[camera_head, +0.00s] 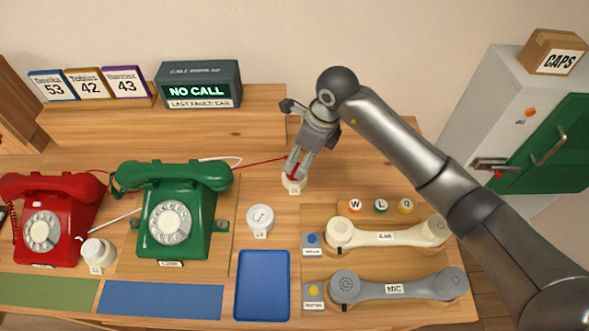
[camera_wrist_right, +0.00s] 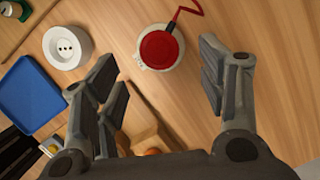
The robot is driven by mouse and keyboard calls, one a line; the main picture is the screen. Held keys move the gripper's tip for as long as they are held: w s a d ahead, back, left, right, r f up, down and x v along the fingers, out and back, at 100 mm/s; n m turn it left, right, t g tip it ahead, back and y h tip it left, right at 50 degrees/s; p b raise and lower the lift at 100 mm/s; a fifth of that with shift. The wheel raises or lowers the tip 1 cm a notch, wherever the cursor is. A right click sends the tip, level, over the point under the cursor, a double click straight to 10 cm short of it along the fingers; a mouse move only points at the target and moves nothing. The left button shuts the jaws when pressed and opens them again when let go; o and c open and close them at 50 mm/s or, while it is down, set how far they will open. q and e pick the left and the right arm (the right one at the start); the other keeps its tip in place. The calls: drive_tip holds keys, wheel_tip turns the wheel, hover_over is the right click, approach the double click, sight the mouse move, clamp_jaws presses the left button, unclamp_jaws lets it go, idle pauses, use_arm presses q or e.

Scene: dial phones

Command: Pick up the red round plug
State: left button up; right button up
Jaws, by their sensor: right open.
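The red round plug (camera_wrist_right: 161,50) sits on a white round socket (camera_wrist_right: 145,65) on the wooden table in the right wrist view. A red cord runs up from it. My right gripper (camera_wrist_right: 160,85) is open, with its fingers on either side of the plug and apart from it. In the head view my right gripper (camera_head: 297,170) points down at the plug (camera_head: 291,177), which is mostly hidden behind the fingertips. My left gripper is not in view.
A red phone (camera_head: 45,225) and a green phone (camera_head: 172,212) stand at left. A white empty socket (camera_head: 260,218) and a blue tray (camera_head: 262,285) lie in the middle. Two handsets, a white one (camera_head: 385,236) and a grey one (camera_head: 395,286), rest at right.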

sight(295, 169)
drive_tip(key=p+x, duration=0.1)
drive_tip(key=x, duration=0.3)
drive_tip(key=shift+a+f, duration=0.15)
drive_tip(key=shift+w+f, duration=0.1)
drive_tip(key=shift+f, duration=0.4)
drive_tip(key=c, duration=1)
